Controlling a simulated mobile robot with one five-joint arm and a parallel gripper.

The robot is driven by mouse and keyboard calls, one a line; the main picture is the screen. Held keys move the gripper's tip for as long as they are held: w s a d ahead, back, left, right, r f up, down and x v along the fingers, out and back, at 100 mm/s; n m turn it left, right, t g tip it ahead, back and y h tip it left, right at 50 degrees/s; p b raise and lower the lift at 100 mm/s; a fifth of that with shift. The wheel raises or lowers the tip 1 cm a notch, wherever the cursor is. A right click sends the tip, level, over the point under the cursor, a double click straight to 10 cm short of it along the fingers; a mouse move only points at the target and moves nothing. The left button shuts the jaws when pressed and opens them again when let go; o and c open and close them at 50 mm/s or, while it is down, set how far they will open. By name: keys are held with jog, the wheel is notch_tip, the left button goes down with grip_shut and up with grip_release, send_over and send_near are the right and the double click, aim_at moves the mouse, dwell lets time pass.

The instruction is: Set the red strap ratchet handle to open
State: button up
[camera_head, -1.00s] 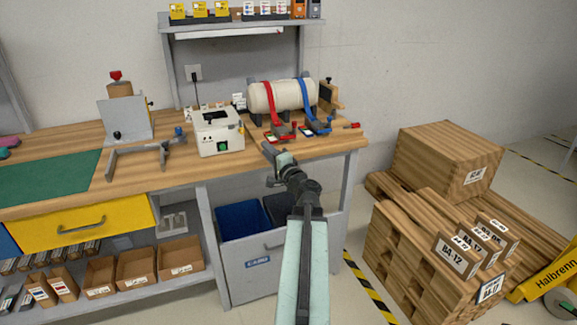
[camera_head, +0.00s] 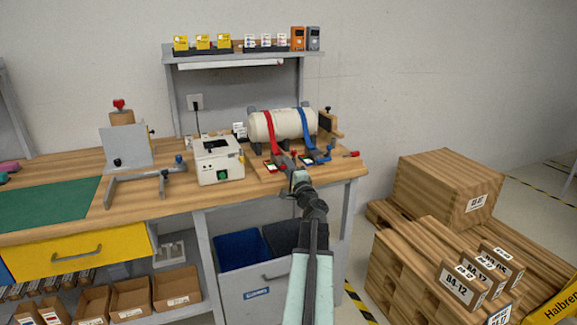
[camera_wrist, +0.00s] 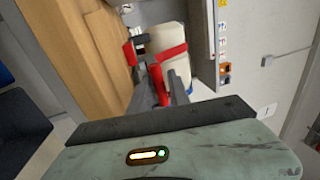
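A cream cylinder (camera_head: 284,125) lies on a wooden board on the bench, under a red strap (camera_head: 268,132) and a blue strap (camera_head: 306,124). The red strap (camera_wrist: 173,52) also crosses the cylinder in the wrist view. The red ratchet handle (camera_wrist: 157,82) shows between the two grey fingers of my gripper (camera_wrist: 160,92). The fingers stand apart; I cannot tell whether they touch the handle. In the head view my gripper (camera_head: 284,162) is at the red ratchet and hides much of it. The blue ratchet (camera_head: 318,158) lies just to the right.
A white box device (camera_head: 217,160) stands left of the board. A wooden end block (camera_head: 330,125) stands right of the cylinder, and a red-handled tool lies near the bench's right edge (camera_head: 350,154). A shelf (camera_head: 240,50) runs above. Wooden crates (camera_head: 448,185) stand at right.

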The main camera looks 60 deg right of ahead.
grip_shut()
dwell(1.3)
